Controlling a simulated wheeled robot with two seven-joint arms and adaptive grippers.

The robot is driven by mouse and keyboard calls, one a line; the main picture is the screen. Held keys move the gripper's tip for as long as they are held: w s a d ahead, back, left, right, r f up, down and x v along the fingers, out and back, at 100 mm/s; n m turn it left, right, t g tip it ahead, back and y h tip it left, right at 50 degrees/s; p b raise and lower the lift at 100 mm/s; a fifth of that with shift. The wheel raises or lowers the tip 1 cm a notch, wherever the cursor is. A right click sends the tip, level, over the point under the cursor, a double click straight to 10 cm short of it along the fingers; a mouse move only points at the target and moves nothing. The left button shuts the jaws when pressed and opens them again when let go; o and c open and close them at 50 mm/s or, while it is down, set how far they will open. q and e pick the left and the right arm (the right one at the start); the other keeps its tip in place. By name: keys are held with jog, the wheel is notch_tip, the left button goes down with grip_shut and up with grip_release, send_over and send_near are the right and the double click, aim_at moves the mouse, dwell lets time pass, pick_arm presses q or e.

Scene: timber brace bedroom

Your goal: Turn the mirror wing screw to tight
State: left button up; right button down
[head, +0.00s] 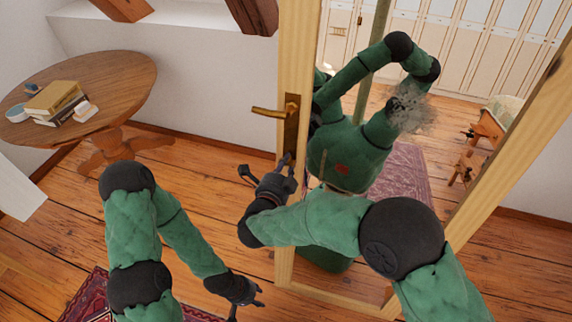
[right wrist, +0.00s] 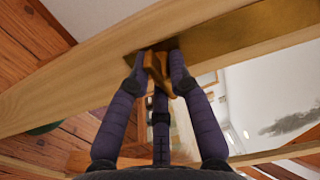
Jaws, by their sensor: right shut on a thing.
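The mirror (head: 402,178) stands in a pale timber frame and reflects my own green body. A brass plate (head: 291,122) with a lever handle (head: 268,112) is on its left upright. The plate also shows in the right wrist view (right wrist: 235,38). The brass wing screw (right wrist: 156,66) sits at the plate's end there, between the fingers of my right gripper (right wrist: 157,70), which is shut on it. In the head view my right gripper (head: 288,160) is at the plate's lower end and hides the screw. My left gripper (head: 247,302) is low, empty and open, apart from the mirror.
A round wooden table (head: 110,75) with several books (head: 54,98) stands at the left. A red patterned rug (head: 90,297) lies at bottom left. Plank floor between table and mirror is clear. A dark smudge (head: 410,110) shows on the glass.

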jog(key=shift+s+f, duration=0.15)
jog(key=shift+f, duration=0.25)
jog(key=c, duration=1.2)
grip_release()
jog(key=shift+c, duration=0.2)
jog(key=shift+r, duration=0.1)
jog(key=shift+r, duration=0.1)
jog(key=v, duration=1.1)
jog(key=shift+s, duration=0.4)
jog(key=shift+a, duration=0.1)
